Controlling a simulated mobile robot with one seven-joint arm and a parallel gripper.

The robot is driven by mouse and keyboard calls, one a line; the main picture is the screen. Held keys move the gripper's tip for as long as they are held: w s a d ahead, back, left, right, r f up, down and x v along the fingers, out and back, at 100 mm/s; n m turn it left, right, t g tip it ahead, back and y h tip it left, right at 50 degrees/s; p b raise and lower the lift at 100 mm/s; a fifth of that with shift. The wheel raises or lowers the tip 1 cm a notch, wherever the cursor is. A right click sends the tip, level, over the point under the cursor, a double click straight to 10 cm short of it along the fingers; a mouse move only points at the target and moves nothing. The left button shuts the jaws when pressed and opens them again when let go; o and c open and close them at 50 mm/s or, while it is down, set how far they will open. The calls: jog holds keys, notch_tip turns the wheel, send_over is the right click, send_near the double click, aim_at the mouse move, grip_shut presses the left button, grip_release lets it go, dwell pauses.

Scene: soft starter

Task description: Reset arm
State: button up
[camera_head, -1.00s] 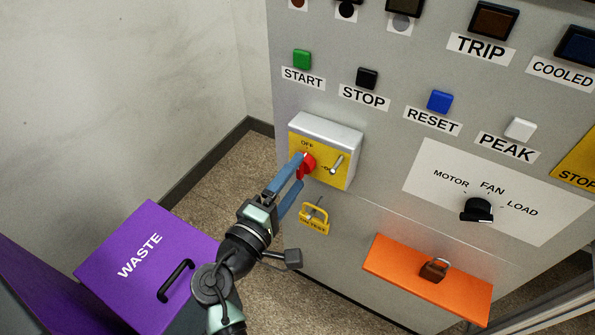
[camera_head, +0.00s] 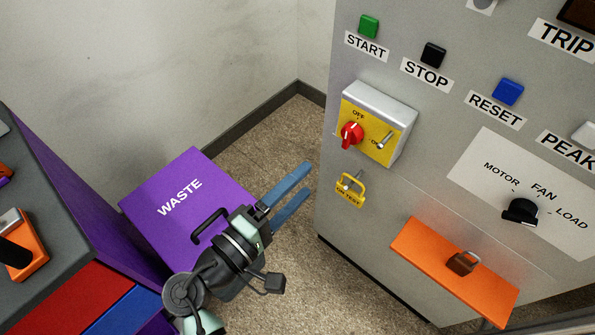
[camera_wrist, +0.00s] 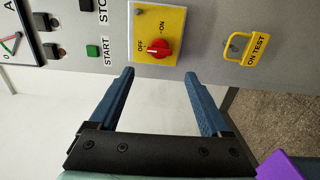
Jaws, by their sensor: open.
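My gripper (camera_head: 296,190) is open and empty, with its two blue fingers apart. In the head view it is in front of the grey cabinet's left edge, over the floor and beside the purple waste bin. The red rotary switch (camera_head: 351,134) sits on a yellow and silver box (camera_head: 388,123) on the cabinet, up and to the right of my fingers and apart from them. In the wrist view my gripper (camera_wrist: 160,82) points at the cabinet, with the red switch (camera_wrist: 158,49) ahead between the fingers, its pointer near OFF.
The purple waste bin (camera_head: 151,219) stands below and left of my arm. A yellow ON TEST tag (camera_head: 350,194) hangs under the switch box. An orange ledge with a padlock (camera_head: 462,262) juts from the cabinet. A dark-topped bench (camera_head: 62,225) is at left. Floor (camera_head: 290,260) shows between.

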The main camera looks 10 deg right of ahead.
jog(key=shift+w, duration=0.1)
jog(key=w+a+r+m+t+y, duration=0.1)
jog(key=w+r+m+t+y, duration=0.3)
jog(key=r, duration=0.7)
jog(key=w+a+r+m+t+y, duration=0.1)
jog(key=w+r+m+t+y, duration=0.3)
jog(key=r, duration=0.8)
jog(key=s+a+r+t+y, duration=0.2)
jog(key=s+r+t+y, duration=0.3)
jog(key=r, duration=0.8)
jog(key=s+a+r+t+y, duration=0.1)
jog(key=s+a+r+t, duration=0.15)
jog(key=s+r, duration=0.8)
jog(key=w+r+p, duration=0.3)
jog(key=r+p, duration=1.7)
jog(key=r, duration=0.3)
jog(key=shift+w+d+r+t+p, duration=0.15)
jog(key=shift+d+r+t+p, duration=0.2)
jog(key=shift+r+t, duration=0.1)
